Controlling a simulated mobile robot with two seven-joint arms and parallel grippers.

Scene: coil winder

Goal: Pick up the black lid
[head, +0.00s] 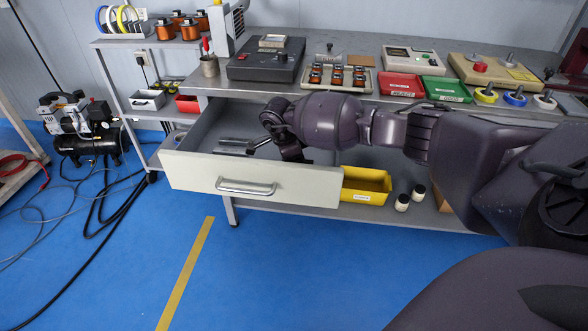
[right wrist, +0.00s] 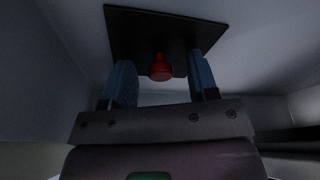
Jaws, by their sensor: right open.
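The black lid is a dark square plate with a red knob. In the right wrist view the black lid (right wrist: 150,27) lies ahead of my right gripper (right wrist: 161,68), and its red knob is between the two blue fingers. The fingers are apart and not closed on the knob. In the head view my right gripper (head: 264,143) reaches down into the open drawer (head: 250,180). A dark flat piece beside it in the drawer, likely the lid (head: 232,146), is partly hidden. My left gripper is not in view.
The drawer's front and side walls stand close around my right gripper. Above it is the workbench top (head: 340,110) with a dark box (head: 266,62), a parts tray (head: 335,78), and red and green bins. A yellow bin (head: 366,184) stands on the lower shelf.

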